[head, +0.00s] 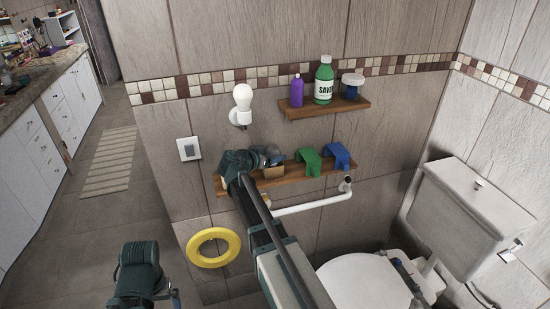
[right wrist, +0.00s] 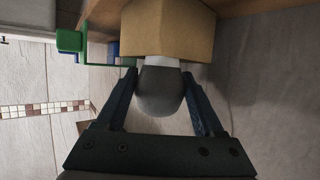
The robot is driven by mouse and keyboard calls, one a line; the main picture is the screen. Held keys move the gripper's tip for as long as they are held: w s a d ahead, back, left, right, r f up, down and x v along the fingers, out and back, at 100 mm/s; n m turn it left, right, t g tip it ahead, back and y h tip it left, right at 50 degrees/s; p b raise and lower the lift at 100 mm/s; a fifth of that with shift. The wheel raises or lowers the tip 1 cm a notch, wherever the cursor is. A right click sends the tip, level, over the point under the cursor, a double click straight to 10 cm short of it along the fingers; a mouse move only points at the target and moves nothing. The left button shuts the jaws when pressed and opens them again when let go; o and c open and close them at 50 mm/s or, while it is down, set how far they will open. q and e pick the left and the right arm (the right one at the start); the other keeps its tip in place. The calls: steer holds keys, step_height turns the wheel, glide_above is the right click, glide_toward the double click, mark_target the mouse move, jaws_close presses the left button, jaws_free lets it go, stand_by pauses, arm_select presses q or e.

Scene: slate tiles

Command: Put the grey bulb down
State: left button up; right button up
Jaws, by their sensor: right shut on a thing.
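The grey bulb (right wrist: 160,92) is between the two fingers of my right gripper (right wrist: 164,92), which is shut on it. Its pale base points at a small brown cardboard box (right wrist: 168,30), and the box hides the end of the base. I cannot tell whether the bulb touches the box or is partly in it. In the head view my right gripper (head: 268,157) is at the left part of the lower wooden shelf (head: 313,173), beside the box (head: 274,172). My left gripper is not seen; only part of my left arm shows at the bottom.
A green holder (head: 308,161) and a blue holder (head: 337,156) sit right of the box. A white bulb (head: 242,96) is in a wall fitting above. The upper shelf (head: 325,108) bears bottles and a jar. A white rail (head: 312,204), yellow ring (head: 213,248) and toilet (head: 362,282) are below.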

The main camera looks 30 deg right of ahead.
steer(key=shift+a+r, duration=0.15)
steer(key=shift+a, duration=0.1)
steer(key=o, duration=0.8)
steer(key=shift+d+f, duration=0.1)
steer(key=shift+f, duration=0.1)
steer(key=shift+o, duration=0.2)
steer(key=shift+r, duration=0.2)
steer(key=p+v, duration=0.4)
steer(key=v, duration=0.8)
steer(key=shift+p, duration=0.3)
